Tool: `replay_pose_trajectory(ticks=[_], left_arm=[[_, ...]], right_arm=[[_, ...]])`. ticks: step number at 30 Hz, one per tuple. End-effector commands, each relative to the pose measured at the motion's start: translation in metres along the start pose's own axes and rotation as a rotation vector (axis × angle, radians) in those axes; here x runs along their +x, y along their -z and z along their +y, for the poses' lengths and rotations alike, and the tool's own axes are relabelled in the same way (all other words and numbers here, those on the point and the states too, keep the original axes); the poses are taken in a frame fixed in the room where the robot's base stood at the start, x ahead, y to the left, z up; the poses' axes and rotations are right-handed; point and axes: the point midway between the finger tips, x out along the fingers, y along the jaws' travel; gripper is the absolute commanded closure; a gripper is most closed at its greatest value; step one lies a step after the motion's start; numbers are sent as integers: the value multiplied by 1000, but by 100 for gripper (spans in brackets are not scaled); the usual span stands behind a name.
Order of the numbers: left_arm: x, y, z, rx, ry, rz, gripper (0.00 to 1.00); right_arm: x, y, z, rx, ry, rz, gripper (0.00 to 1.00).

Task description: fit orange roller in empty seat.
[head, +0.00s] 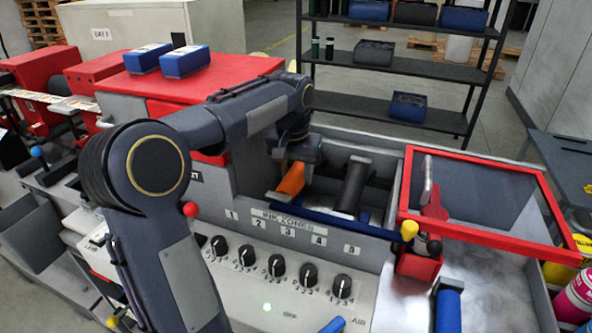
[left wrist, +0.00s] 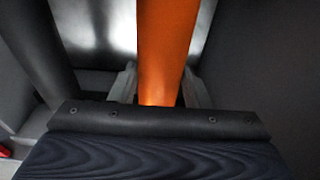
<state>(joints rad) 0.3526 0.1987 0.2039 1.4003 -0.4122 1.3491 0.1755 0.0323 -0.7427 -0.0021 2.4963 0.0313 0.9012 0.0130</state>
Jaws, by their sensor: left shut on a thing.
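The orange roller (head: 291,179) is in the machine's open bay in the head view, tilted, below my left gripper (head: 298,160). In the left wrist view the orange roller (left wrist: 166,50) runs up the middle of the picture, between the two grey fingers. My left gripper is shut on it. A dark roller (head: 353,186) lies in the bay to the right of the orange one; a dark cylinder also shows at the left in the left wrist view (left wrist: 45,60). The empty seat and the roller's lower end are hidden or too dark to tell. My right gripper is not in view.
A blue bar (head: 335,222) runs along the bay's front edge, above a panel of black knobs (head: 276,265). A red-framed cover (head: 490,238) stands at the right. Two blue boxes (head: 185,61) sit on the red housing at the left. The bay's side walls are close.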

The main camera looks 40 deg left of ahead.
Motion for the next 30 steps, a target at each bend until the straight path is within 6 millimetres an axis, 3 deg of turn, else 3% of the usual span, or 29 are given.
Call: replay_pose_trajectory(ticks=[13,14,18,20,30], left_arm=[[2,0,0,0,0,4,100],[1,0,0,0,0,4,55],[1,0,0,0,0,3,36],[2,0,0,0,0,2,32],[-4,0,0,0,0,0,32]], right_arm=[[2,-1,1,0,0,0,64],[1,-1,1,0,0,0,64],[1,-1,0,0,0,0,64],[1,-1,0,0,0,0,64],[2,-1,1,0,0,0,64]])
